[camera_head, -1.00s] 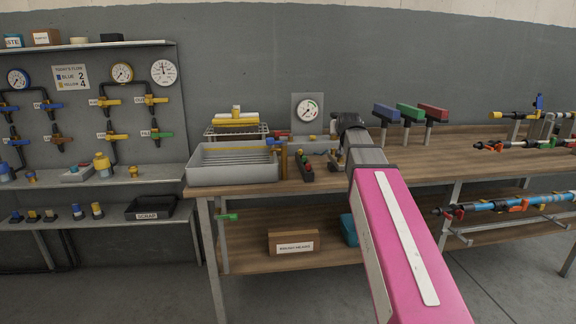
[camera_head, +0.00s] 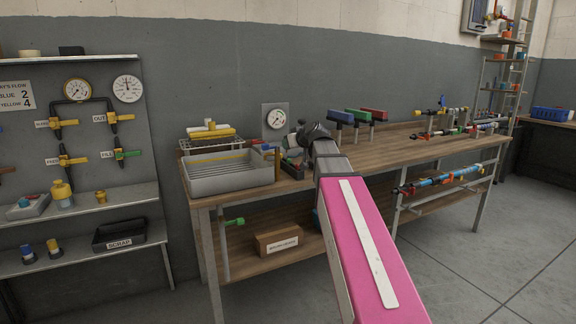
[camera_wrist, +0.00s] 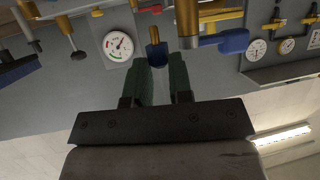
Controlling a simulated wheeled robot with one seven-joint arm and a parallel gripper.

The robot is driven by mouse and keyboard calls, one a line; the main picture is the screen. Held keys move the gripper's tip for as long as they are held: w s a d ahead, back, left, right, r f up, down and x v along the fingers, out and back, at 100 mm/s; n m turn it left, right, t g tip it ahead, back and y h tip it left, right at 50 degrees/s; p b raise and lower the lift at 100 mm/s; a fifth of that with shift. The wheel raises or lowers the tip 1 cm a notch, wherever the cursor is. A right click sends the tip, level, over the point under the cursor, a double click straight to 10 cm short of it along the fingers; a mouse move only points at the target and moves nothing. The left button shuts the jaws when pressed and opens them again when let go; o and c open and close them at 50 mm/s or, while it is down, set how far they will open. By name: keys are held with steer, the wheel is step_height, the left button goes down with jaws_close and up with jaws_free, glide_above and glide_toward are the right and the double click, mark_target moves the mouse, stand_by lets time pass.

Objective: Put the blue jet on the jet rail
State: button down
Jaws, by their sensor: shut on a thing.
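The blue jet (camera_wrist: 157,54) has a blue body and a brass stem. It shows in the wrist view at the tips of my gripper (camera_wrist: 161,68), whose two dark green fingers are shut on it.
A grey tray (camera_head: 229,178) stands left of the rail. In the wrist view a large brass part with a blue handle (camera_wrist: 233,41) is close to the right finger.

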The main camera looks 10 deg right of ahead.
step_height(320, 180, up, 3)
steer(key=s+a+n+g+y, duration=0.2)
steer(key=n+g+y, duration=0.1)
steer(key=n+y, duration=0.1)
glide_above(289, 167)
steer(key=d, duration=0.3)
step_height(289, 167, down, 7)
steer(key=shift+a+r, duration=0.15)
steer(key=shift+f, duration=2.05)
steer(key=shift+f, duration=0.1)
steer(key=shift+f, duration=0.3)
steer(key=shift+f, duration=0.2)
steer(key=c, duration=1)
jaws_free()
steer(key=shift+r, duration=0.1)
